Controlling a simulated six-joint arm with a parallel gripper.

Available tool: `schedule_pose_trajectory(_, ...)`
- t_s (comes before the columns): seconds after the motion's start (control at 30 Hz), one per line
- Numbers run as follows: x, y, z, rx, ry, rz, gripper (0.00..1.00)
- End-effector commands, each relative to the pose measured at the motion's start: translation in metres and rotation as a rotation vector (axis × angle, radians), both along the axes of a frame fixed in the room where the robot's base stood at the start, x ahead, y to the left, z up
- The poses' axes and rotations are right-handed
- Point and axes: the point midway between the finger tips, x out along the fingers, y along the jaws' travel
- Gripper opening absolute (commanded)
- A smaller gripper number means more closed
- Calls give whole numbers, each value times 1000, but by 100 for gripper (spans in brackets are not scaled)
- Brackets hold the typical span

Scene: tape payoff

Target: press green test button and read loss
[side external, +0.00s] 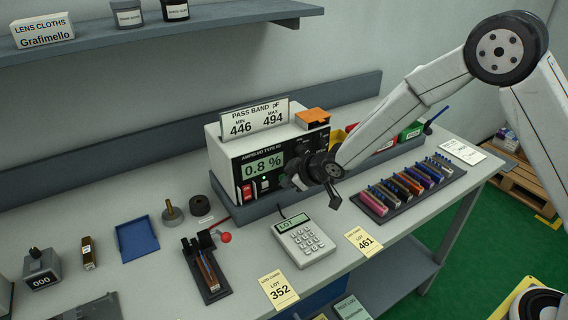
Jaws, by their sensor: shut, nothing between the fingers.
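A white and black meter (226,152) stands on the bench. Its lit green display (263,165) reads 0.8 %. Red and pale controls (247,191) sit below the display; I cannot clearly make out the green test button, and part of the panel is hidden by my gripper. My gripper (334,201) is shut and empty, in front of the right part of the meter's panel. I cannot tell whether it touches the panel.
A pass band sign (256,117) on the meter gives min 446, max 494. A keypad (303,240) showing LOT, lot cards 352 (279,290) and 461 (363,241), a rack of coloured pieces (407,187) and a red-knobbed lever (225,237) stand nearby.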

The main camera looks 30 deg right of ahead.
Motion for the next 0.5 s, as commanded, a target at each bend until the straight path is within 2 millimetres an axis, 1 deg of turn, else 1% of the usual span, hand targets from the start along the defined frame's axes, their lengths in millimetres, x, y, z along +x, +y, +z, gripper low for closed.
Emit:
schedule_pose_trajectory(0.33,-12,0,1,0,0,0,0)
schedule_pose_trajectory(0.5,-15,0,1,1,-1,0,0)
